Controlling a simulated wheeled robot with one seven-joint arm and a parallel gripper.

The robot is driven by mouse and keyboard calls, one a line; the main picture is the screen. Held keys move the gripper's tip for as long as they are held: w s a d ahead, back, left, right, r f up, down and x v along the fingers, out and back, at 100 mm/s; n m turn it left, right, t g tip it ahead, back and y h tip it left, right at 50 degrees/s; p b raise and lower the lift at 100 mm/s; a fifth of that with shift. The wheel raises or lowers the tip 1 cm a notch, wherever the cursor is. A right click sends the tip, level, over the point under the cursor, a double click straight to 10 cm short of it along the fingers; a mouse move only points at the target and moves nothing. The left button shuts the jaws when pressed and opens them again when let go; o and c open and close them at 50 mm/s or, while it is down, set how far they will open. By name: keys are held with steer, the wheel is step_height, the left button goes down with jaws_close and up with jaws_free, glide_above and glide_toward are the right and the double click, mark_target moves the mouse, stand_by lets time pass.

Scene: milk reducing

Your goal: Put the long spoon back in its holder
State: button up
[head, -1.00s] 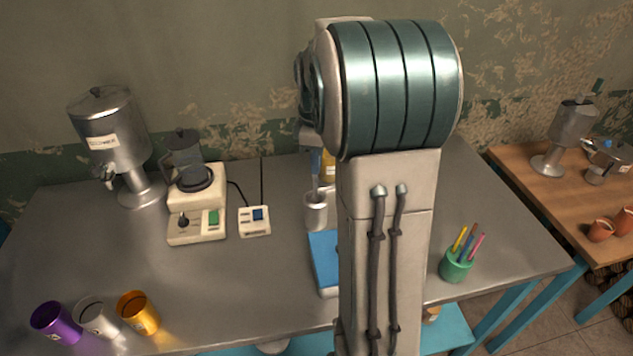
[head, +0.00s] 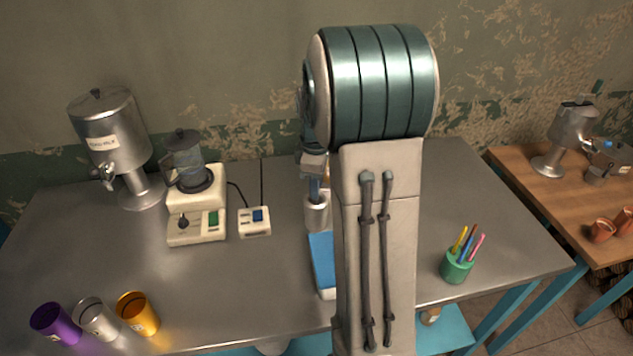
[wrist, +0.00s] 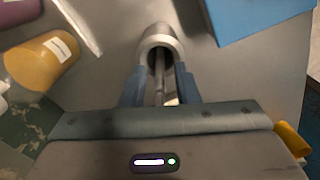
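The metal cup-shaped holder (head: 316,214) stands on the grey table, left of my arm in the head view. In the wrist view the holder (wrist: 160,42) is just ahead of my fingertips. The thin metal handle of the long spoon (wrist: 159,82) runs into the holder's mouth. My gripper (wrist: 161,74) has its two blue fingers on either side of the handle, with a gap visible on both sides. In the head view my gripper is right above the holder and partly hidden by my arm. The spoon's lower end is hidden inside the holder.
A blue board (head: 322,262) lies in front of the holder. A yellow container (wrist: 52,60) is near my gripper in the wrist view. A small control box (head: 254,221) and a cream device (head: 197,215) stand left. A green pen cup (head: 456,267) stands right.

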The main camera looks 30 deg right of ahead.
step_height(320, 180, up, 12)
steer(key=shift+f, duration=0.15)
steer(key=shift+r, duration=0.25)
steer(key=s+a+f+m+t, duration=0.1)
steer(key=s+a+f+m, duration=0.1)
steer(key=s+a+m, duration=0.3)
steer(key=s+a+f+m+t, duration=0.2)
steer(key=s+a+m, duration=0.3)
steer(key=s+a, duration=0.4)
steer(key=s+f, duration=0.1)
steer(key=s, duration=0.4)
steer(key=shift+f, duration=0.25)
steer(key=shift+s+d, duration=0.1)
